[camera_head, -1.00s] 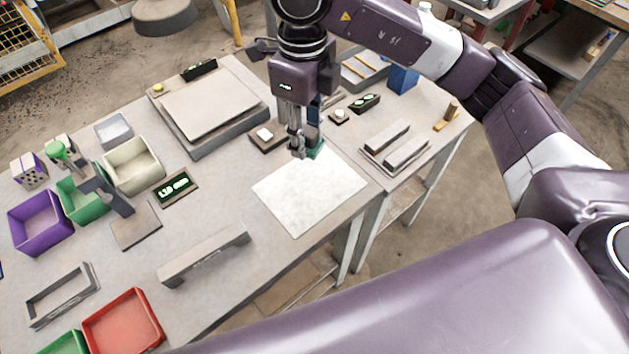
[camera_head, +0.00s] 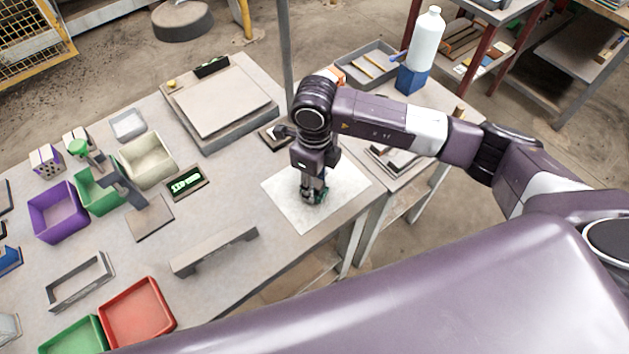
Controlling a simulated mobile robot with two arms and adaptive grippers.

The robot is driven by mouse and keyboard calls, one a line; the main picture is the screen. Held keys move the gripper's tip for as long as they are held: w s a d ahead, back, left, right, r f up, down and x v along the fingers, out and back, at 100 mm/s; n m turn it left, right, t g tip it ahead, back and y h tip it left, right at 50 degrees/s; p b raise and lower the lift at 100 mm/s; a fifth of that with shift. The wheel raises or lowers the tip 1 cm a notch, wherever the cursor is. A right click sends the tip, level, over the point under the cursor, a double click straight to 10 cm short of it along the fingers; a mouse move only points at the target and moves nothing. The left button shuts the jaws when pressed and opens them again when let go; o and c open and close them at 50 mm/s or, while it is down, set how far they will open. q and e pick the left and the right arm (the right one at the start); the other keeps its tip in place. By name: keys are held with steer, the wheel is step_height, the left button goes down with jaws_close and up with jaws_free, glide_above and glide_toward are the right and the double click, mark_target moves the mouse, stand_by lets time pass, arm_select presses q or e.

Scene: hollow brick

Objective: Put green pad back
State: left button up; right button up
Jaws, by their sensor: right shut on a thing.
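My right gripper (camera_head: 315,199) is over the white sheet (camera_head: 285,205) near the table's right end, pointing down. It is shut on a small green pad (camera_head: 322,196), of which only an edge shows beside the fingers. The pad is at or just above the sheet; I cannot tell whether it touches. A small dark holder (camera_head: 270,136) sits just behind the sheet, partly hidden by my right arm. My left gripper is not in view.
A large flat-topped scale (camera_head: 222,100) stands behind. A grey bar (camera_head: 214,250) lies left of the sheet. Purple (camera_head: 58,212), green (camera_head: 97,190) and cream bins (camera_head: 148,160) stand at left, red (camera_head: 137,312) and green trays in front. A white bottle (camera_head: 427,38) stands at back right.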

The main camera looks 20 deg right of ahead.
mark_target(314, 182)
steer(key=shift+f, duration=0.2)
steer(key=o, duration=1.1)
steer(key=shift+r, duration=0.2)
steer(key=shift+w+r, duration=0.1)
steer(key=shift+r, duration=0.25)
step_height(314, 182, up, 11)
steer(key=b, duration=0.3)
steer(key=shift+f, duration=0.2)
steer(key=shift+r+b, duration=0.3)
steer(key=shift+r, duration=0.05)
